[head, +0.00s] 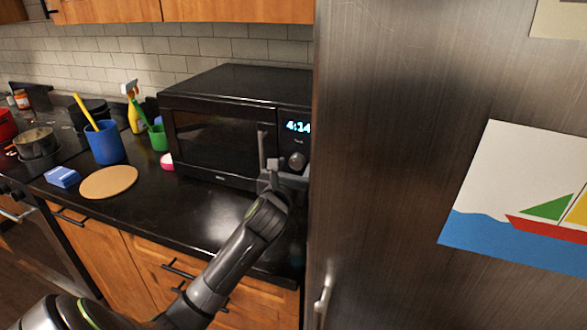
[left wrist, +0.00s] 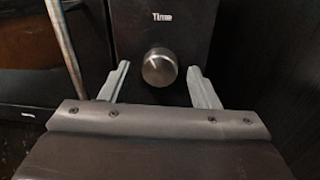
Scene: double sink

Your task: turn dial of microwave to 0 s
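The black microwave (head: 215,135) stands on the dark counter with its door shut, and its display (head: 298,127) reads 4:14. Its round metal dial (head: 297,160) is below the display, and it also shows in the left wrist view (left wrist: 160,67) under the word "Time". My left gripper (head: 284,163) is in front of the control panel. In the left wrist view its two fingers (left wrist: 158,85) are spread apart, one on each side of the dial, with gaps between. I cannot tell any pointer mark on the dial. My right gripper is not in view.
The microwave's vertical door handle (head: 262,150) is just left of my left gripper. A steel fridge (head: 400,200) rises close on the right. A blue cup (head: 105,142), a round board (head: 108,181) and a blue-white sponge (head: 62,177) are on the counter at left.

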